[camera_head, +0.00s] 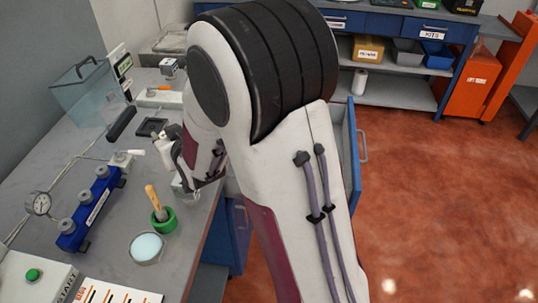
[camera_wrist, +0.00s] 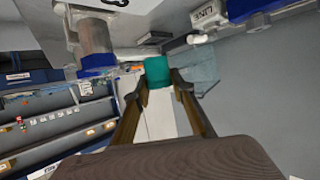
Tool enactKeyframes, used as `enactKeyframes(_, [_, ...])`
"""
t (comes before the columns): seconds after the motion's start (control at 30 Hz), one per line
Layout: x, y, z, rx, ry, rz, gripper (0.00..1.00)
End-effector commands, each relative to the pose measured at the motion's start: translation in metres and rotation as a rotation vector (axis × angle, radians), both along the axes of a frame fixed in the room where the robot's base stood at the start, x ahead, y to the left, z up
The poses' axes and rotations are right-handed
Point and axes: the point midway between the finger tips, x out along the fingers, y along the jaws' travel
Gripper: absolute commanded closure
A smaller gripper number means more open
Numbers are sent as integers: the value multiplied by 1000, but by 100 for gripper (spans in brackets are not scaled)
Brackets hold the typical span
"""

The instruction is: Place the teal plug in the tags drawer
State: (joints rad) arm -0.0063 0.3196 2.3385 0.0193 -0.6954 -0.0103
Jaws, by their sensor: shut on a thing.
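The teal plug (camera_wrist: 157,72) sits between the two fingertips of my gripper (camera_wrist: 159,80) in the wrist view. The gripper is shut on it and holds it clear of the surfaces around. In the head view my arm covers much of the middle, and I cannot make out the plug. A blue drawer (camera_head: 352,155) stands pulled out to the right of my arm, with its handle on the outer face. My arm hides most of its inside, and no label on it can be read, so I cannot tell whether it is the tags drawer.
The grey bench holds a clear tank (camera_head: 85,92), a blue manifold (camera_head: 92,208), a gauge (camera_head: 39,203), a green cup with a brush (camera_head: 163,220) and a round pale dish (camera_head: 146,248). An orange cabinet (camera_head: 472,92) stands behind. The red floor at right is clear.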

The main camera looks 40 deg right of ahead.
Motion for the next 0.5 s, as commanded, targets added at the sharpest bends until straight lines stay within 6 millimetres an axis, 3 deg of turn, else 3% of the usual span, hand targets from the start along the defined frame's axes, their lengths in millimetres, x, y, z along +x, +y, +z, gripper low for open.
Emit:
enactKeyframes(0.07, [-4, -2, -3, 2, 1, 9, 99])
enactKeyframes(0.5, [26, -22, 5, 0, 0, 57, 99])
